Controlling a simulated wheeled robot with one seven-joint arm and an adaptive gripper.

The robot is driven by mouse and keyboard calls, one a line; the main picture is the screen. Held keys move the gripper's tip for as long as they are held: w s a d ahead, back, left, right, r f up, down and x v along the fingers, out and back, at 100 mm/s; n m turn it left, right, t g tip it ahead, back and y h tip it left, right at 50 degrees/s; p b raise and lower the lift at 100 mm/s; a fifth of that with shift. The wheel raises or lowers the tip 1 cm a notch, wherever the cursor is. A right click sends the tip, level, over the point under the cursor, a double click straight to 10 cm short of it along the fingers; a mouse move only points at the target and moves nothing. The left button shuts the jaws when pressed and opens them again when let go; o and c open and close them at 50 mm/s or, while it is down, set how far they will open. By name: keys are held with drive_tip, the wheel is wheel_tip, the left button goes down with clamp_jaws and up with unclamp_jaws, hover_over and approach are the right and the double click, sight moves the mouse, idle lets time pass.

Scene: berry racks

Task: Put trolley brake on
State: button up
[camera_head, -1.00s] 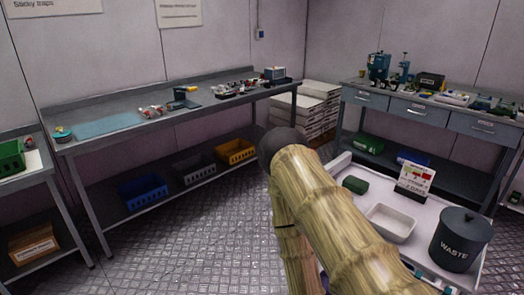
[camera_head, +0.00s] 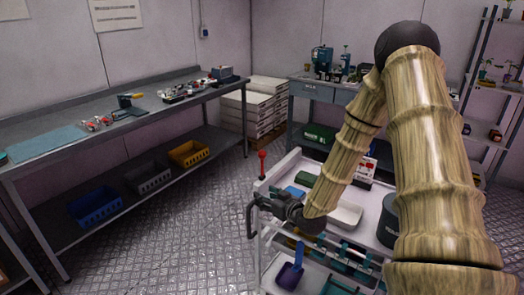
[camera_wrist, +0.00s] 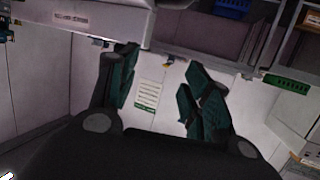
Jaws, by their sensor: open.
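The white trolley (camera_head: 283,178) stands at the lower middle of the head view, partly hidden behind my arm. A red-knobbed lever (camera_head: 262,161) stands upright at its far left corner. My gripper (camera_head: 251,219) is open at the trolley's left side, nearer to the camera than the lever and apart from it. In the wrist view my gripper (camera_wrist: 157,62) has its dark green fingers spread with nothing between them. Beyond them is a pale panel with a white and green label (camera_wrist: 147,96). I cannot tell whether the lever shows there.
The trolley holds a white tray (camera_head: 346,214), a dark waste bin (camera_head: 388,222) and a blue scoop-like item (camera_head: 289,275). A long grey bench (camera_head: 75,139) with crates below runs along the left wall. The floor (camera_head: 190,230) between bench and trolley is clear.

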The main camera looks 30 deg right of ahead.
sight(264, 155)
drive_tip(key=w+d+r+t, duration=0.25)
drive_tip(key=d+r, duration=0.35)
drive_tip(key=r, duration=0.4)
drive_tip(key=shift+t+h, duration=0.3)
drive_tip(key=shift+t, duration=0.05)
drive_tip(key=w+p, duration=0.1)
drive_tip(key=w, duration=0.4)
drive_tip(key=w+p, duration=0.2)
drive_tip(key=w, duration=0.3)
drive_tip(key=shift+w+d+f, duration=0.1)
drive_tip(key=shift+d+f, duration=0.05)
drive_tip(key=shift+f, duration=0.05)
clamp_jaws()
